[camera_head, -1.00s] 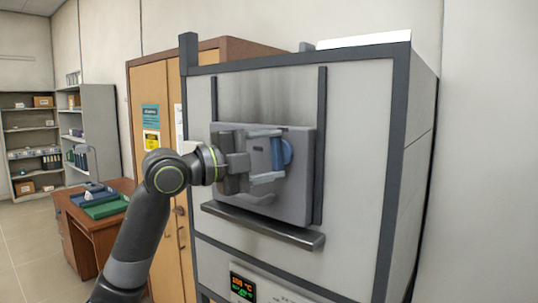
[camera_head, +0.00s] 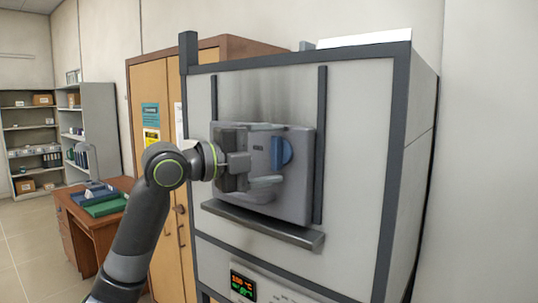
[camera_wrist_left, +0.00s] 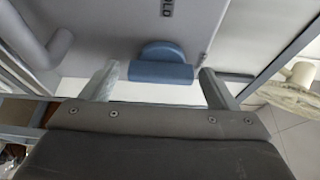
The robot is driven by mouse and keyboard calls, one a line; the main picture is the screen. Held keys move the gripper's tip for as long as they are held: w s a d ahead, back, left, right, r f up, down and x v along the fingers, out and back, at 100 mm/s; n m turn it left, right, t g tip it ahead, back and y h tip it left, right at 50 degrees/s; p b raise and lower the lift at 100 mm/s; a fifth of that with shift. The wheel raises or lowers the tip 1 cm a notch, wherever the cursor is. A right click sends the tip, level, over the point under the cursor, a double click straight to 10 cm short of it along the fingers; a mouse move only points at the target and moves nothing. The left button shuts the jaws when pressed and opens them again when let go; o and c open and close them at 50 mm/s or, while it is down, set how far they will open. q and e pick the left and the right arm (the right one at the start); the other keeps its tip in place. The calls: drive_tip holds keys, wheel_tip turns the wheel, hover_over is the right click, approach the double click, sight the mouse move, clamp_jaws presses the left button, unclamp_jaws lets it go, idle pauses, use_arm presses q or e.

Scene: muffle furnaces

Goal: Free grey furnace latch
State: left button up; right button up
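The grey furnace (camera_head: 355,150) stands in front of me with its grey door (camera_head: 300,195) closed against the front. A blue latch knob (camera_head: 281,152) is on the door's upper right part. In the left wrist view the blue latch (camera_wrist_left: 163,72) lies between the two fingers, slightly beyond their tips, with gaps on both sides. My left gripper (camera_head: 270,156) is open and close to the door; in the left wrist view its fingers (camera_wrist_left: 158,88) are spread apart. Whether a finger touches the door cannot be told. My right gripper is not in view.
A grey ledge (camera_head: 262,225) juts out below the door. A tubular handle (camera_wrist_left: 42,42) shows at the left in the left wrist view. A lit display (camera_head: 243,286) is below. A wooden cabinet (camera_head: 155,95) and desk (camera_head: 95,222) stand to the left.

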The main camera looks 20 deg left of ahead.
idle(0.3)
use_arm(q)
drive_tip(key=b+v, duration=0.8)
drive_tip(key=v, duration=0.9)
drive_tip(key=shift+a+b, duration=0.2)
drive_tip(key=shift+b, duration=0.1)
